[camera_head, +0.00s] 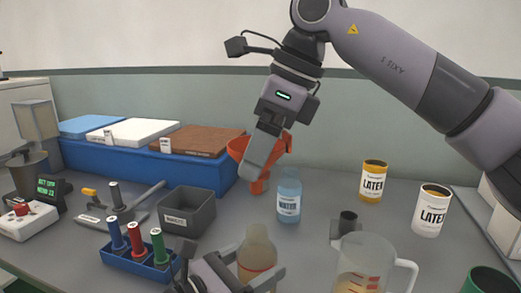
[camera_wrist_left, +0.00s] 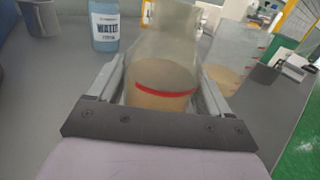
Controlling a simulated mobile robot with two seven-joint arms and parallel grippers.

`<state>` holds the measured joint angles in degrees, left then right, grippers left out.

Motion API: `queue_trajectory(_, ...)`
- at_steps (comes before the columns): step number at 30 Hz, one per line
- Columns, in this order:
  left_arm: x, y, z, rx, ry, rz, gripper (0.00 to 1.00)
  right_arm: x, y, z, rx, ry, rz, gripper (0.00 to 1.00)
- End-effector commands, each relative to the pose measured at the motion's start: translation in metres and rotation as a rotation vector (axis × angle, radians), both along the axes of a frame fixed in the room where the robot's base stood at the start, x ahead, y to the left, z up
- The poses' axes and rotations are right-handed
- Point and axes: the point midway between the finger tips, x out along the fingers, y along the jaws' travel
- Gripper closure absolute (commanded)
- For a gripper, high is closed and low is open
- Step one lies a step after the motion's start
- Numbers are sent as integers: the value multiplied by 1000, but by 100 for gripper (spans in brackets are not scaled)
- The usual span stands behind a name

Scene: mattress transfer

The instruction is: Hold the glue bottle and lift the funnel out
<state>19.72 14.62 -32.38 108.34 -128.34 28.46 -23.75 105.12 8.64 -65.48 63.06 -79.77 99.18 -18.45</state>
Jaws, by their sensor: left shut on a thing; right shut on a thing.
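The glue bottle (camera_head: 257,247), clear with tan contents and a red band, stands upright at the front middle. My left gripper (camera_head: 240,277) is shut around its body. In the left wrist view the bottle (camera_wrist_left: 165,75) sits between the two fingers, its top beyond the frame. The orange-red funnel (camera_head: 238,147) is in my right gripper (camera_head: 262,155), which is shut on it and comes down from above. The funnel's spout points down, clear of the bottle and farther back in the head view. My gripper hides part of the funnel.
A water bottle (camera_head: 289,196) stands behind the glue bottle. A measuring jug (camera_head: 378,270) is close on the right, with latex cans (camera_head: 371,183) behind. A grey bin (camera_head: 187,213), a blue marker rack (camera_head: 140,262) and a long blue box (camera_head: 215,172) lie left.

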Motion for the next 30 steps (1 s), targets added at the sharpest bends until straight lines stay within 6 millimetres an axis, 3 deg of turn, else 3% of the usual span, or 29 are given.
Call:
queue_trajectory(12, 0, 0, 0, 1, 1, 0, 69, 0, 0, 0, 0, 0, 0, 43)
queue_trajectory(13, 0, 0, 0, 1, 1, 0, 11, 0, 0, 0, 0, 0, 0, 43)
queue_trajectory(14, 0, 0, 0, 1, 1, 0, 1, 0, 0, 0, 0, 0, 0, 43)
queue_trajectory(23, -1, 2, -1, 1, 1, 1, 0, 0, 0, 0, 0, 0, 0, 43)
queue_trajectory(30, -20, 26, -1, 3, 1, 1, 0, 0, 0, 0, 0, 0, 0, 43)
